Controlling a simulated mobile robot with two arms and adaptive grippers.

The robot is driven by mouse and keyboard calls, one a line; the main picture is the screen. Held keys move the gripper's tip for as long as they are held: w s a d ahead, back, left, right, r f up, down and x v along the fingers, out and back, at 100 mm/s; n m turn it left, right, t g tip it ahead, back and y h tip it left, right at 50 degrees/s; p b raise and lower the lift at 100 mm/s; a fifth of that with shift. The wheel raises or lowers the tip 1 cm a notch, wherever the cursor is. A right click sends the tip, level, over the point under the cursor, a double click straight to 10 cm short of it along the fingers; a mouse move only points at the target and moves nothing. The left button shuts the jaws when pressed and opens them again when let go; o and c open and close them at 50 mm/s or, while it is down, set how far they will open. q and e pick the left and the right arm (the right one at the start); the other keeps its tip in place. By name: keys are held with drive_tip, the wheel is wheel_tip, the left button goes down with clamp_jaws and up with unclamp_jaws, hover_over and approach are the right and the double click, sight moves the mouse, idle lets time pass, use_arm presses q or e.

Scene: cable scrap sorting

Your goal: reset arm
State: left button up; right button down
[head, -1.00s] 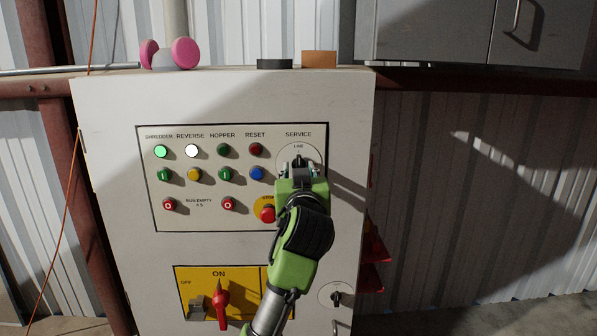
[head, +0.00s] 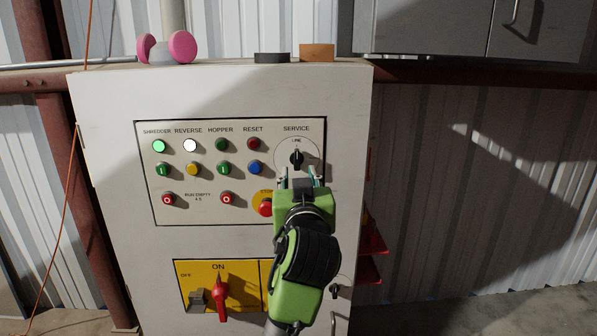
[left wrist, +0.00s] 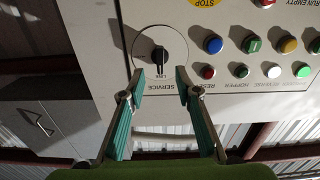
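My left gripper (head: 299,178) is in front of the control panel, just below the black service selector knob (head: 297,158). In the left wrist view my left gripper (left wrist: 156,82) has its two teal fingers spread apart with nothing between them. The service knob (left wrist: 160,56) on its round pale plate lies beyond the fingertips, clear of both. In the head view the knob points up toward the LINE mark. My right gripper is in neither view.
The panel has several buttons, including a lit green one (head: 159,146), a lit white one (head: 190,146) and a red stop button (head: 265,208) close to my left gripper. A red main switch (head: 221,291) points to ON. Pink ear defenders (head: 183,47) lie on the cabinet top.

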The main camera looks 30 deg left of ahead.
use_arm(q)
drive_tip(key=shift+s, duration=0.1)
idle(0.4)
drive_tip(key=w+d+f+m+g+h, duration=0.1)
drive_tip(key=w+d+f+m+h, duration=0.15)
drive_tip(key=f, duration=0.45)
drive_tip(key=w+d+f+m+h, duration=0.15)
drive_tip(key=w+f, duration=0.25)
drive_tip(key=f, duration=0.4)
drive_tip(key=s+d+f+m+g+h, duration=0.1)
drive_tip(key=s+d+f+m+g, duration=0.1)
drive_tip(key=f, duration=1.1)
drive_tip(key=s+d+f+m+g+h, duration=0.1)
drive_tip(key=s+f, duration=0.2)
drive_tip(key=f, duration=1)
drive_tip(key=s+d+f+m+g+h, duration=0.1)
drive_tip(key=s+d+f+m+g, duration=0.1)
drive_tip(key=f, duration=1.1)
drive_tip(key=s+f+g+h+p, duration=0.15)
drive_tip(key=s+f+g, duration=0.25)
drive_tip(key=s+f, duration=1.75)
drive_tip(key=s+f+g, duration=0.2)
drive_tip(key=s+f, duration=0.3)
drive_tip(key=s, duration=1)
drive_tip(key=s+a+f+g+h, duration=0.1)
drive_tip(key=s+f, duration=0.4)
drive_tip(key=s, duration=1)
drive_tip(key=shift+s+a+g, duration=0.3)
drive_tip(key=shift+s+g, duration=0.05)
drive_tip(key=shift+g, duration=0.25)
